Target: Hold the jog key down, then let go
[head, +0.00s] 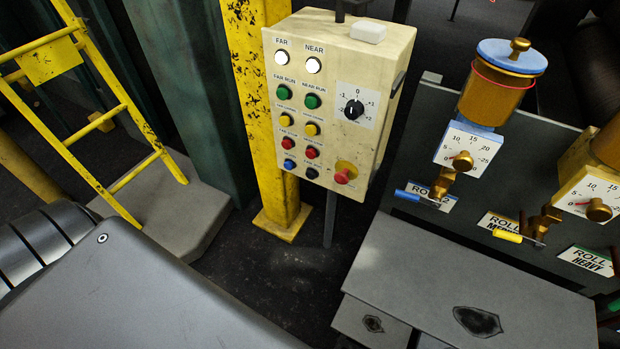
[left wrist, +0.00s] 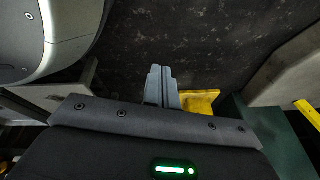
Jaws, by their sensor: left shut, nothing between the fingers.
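The cream control box (head: 385,60) stands upright at the centre of the head view. Its buttons run in two columns, FAR and NEAR. Under two white lamps come green, yellow, red, then blue and black buttons. The yellow buttons are the left one (head: 286,119) and the right one (head: 312,129); their small labels are too blurred to read, so I cannot tell which is the jog key. My left gripper (left wrist: 162,82) shows only in the left wrist view, shut and empty above the dark floor, apart from any button. My right gripper is not in view.
The box has a rotary knob (head: 353,110) and a red mushroom button (head: 343,175) on its front. A yellow post (head: 243,55) stands beside it, and a yellow ladder (head: 128,110) is at left. Valves with dials and a brass cup (head: 495,95) stand at right.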

